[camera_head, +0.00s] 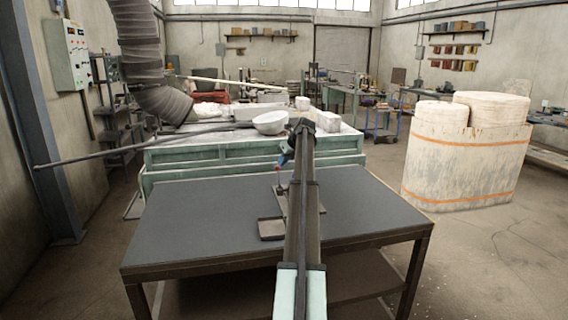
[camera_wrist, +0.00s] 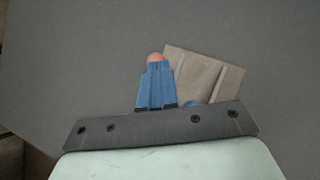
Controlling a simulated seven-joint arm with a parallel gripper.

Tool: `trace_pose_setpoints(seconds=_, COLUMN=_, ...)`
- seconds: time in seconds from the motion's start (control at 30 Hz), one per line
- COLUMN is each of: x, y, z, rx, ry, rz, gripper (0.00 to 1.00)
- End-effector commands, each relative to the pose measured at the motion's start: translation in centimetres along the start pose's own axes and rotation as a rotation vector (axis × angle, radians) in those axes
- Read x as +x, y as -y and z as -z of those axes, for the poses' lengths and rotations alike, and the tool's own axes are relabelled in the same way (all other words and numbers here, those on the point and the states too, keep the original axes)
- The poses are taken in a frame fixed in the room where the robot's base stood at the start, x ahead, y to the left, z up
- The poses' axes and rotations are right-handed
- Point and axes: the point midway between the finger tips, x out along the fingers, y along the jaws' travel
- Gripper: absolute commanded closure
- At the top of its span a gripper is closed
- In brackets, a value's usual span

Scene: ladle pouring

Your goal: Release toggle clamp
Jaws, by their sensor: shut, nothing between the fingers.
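The toggle clamp shows on the dark table in the head view as a small upright part with a red handle tip (camera_head: 278,168), mostly behind my arm. Its flat grey-brown base plate (camera_wrist: 207,73) shows in the wrist view, partly covered by my gripper. My gripper (camera_head: 282,160) has blue fingers and hangs just above the red tip in the head view. In the wrist view my gripper (camera_wrist: 156,64) is shut, with an orange-red end (camera_wrist: 155,57) showing just past the fingertips. I cannot tell whether they touch. The clamp's lever angle is hidden.
The dark table (camera_head: 190,225) is mostly bare, with a flat block (camera_head: 271,229) beside my arm. Behind it, a ladle (camera_head: 270,122) with a long handle reaching left lies over a green bench (camera_head: 200,157). A large pale drum (camera_head: 455,165) stands at right.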

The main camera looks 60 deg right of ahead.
Motion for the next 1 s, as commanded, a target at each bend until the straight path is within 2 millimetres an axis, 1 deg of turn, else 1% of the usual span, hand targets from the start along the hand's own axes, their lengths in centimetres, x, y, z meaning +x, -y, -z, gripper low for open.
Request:
trace_pose_setpoints(seconds=0.23, x=0.49, y=0.38, z=-0.47, rx=0.0, ry=0.0, rz=0.0, gripper=1.0)
trace_pose_setpoints(seconds=0.73, x=0.55, y=0.42, z=-0.52, rx=0.0, ry=0.001, rz=0.0, gripper=1.0)
trace_pose_setpoints(seconds=0.87, x=0.4, y=0.45, z=-0.59, rx=0.0, ry=0.001, rz=0.001, gripper=1.0)
trace_pose_setpoints(seconds=1.0, x=-0.29, y=0.62, z=-0.92, rx=0.0, ry=0.001, rz=0.001, gripper=1.0)
